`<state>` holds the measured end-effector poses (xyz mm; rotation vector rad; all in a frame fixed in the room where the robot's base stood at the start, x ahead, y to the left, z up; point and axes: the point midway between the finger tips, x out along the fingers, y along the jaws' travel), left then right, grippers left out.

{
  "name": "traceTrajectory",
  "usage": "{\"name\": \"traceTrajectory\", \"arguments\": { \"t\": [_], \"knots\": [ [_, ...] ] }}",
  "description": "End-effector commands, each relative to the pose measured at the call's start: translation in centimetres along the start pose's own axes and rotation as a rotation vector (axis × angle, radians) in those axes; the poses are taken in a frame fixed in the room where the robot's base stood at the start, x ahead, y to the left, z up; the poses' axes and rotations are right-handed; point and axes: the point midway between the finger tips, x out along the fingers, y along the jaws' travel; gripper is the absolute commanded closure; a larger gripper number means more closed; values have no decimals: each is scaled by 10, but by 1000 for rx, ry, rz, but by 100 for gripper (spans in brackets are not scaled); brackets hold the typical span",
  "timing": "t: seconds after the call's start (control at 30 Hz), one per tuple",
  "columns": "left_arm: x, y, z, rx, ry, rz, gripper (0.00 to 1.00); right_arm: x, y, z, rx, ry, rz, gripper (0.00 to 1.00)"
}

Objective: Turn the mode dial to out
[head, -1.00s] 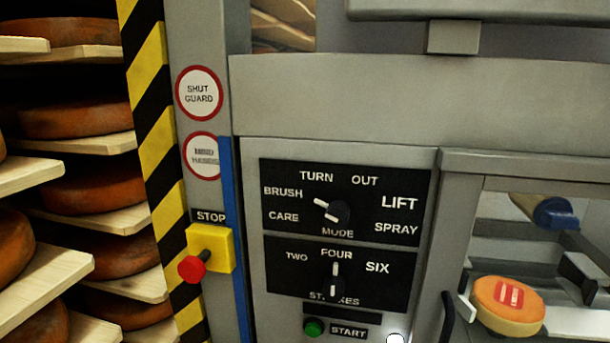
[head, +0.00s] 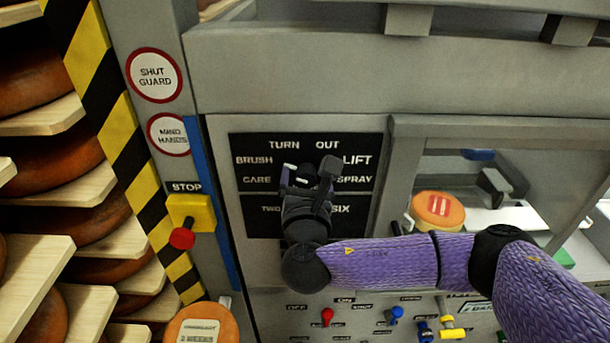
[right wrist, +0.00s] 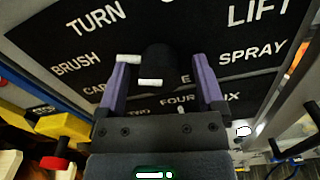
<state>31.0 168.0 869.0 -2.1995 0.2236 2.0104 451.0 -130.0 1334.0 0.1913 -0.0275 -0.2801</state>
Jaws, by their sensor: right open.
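The mode dial (right wrist: 160,62) is a dark knob with white marks on the black mode panel (head: 240,170). In the right wrist view its outer white mark points toward BRUSH. The word OUT (head: 327,145) shows at the panel's top in the head view; in the wrist view I cannot make it out. My right gripper (head: 312,170) is in front of the dial and covers most of it in the head view. In the wrist view the right gripper (right wrist: 164,75) is open, its purple fingers either side of the knob. I cannot tell whether they touch it. My left gripper is not in view.
Below is the strokes panel (head: 262,215), partly behind my gripper. A yellow stop box (head: 190,212) with a red knob is at left, beside shelves of cheese wheels (head: 75,210). Small coloured switches (head: 328,316) lie below my arm. A cheese (head: 437,210) sits in the bay at right.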

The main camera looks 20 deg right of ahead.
Motion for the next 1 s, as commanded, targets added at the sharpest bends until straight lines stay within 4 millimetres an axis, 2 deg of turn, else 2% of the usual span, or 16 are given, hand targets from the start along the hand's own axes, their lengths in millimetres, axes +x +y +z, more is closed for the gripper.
{"name": "traceTrajectory", "arguments": {
  "t": [0.3,0.7,1.0],
  "knots": [
    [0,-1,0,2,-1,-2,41,3,0,0,2,0,0,15],
    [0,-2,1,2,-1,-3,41,3,0,0,1,1,-1,99],
    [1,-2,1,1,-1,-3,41,3,0,-1,33,2,-1,100]
  ]
}}
